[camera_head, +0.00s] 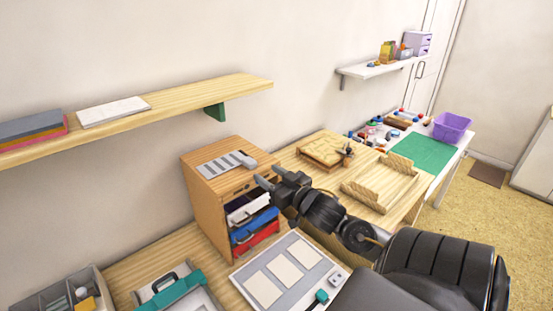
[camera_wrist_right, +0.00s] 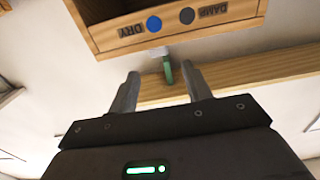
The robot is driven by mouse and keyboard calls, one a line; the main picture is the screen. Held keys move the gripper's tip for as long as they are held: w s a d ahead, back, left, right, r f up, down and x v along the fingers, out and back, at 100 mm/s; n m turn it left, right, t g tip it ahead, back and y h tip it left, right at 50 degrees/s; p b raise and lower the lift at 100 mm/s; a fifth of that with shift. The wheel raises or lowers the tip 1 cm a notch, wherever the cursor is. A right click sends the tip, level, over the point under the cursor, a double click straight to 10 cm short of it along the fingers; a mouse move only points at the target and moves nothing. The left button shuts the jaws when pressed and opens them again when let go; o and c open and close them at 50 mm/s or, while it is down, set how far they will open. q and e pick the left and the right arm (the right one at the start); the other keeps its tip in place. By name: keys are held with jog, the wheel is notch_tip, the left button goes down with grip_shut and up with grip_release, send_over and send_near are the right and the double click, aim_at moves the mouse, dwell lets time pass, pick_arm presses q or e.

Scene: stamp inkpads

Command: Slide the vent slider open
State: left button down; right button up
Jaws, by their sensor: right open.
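A wooden cabinet (camera_head: 208,205) stands on the table against the wall. On its top lies a grey vent plate (camera_head: 222,166) with dark slots. A light grey block, seemingly the vent slider (camera_head: 243,160), sits at the plate's right end. In the right wrist view, which is upside down, a small grey piece (camera_wrist_right: 159,51) shows at the cabinet's top edge; it may be the slider. My right gripper (camera_head: 268,184) is open and empty, in front of the cabinet's upper right side, apart from the slider. Its two fingers (camera_wrist_right: 162,76) show in the wrist view. My left gripper is out of view.
The cabinet front bears DRY and DAMP labels (camera_wrist_right: 168,25) with blue and grey dots. Coloured trays (camera_head: 252,222) fill its open front. A wall shelf (camera_head: 180,102) with a green bracket hangs above. Wooden racks (camera_head: 385,185) stand to the right, a panelled board (camera_head: 283,272) in front.

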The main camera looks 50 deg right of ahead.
jog(key=shift+s+a, duration=0.2)
jog(key=shift+s, duration=1.25)
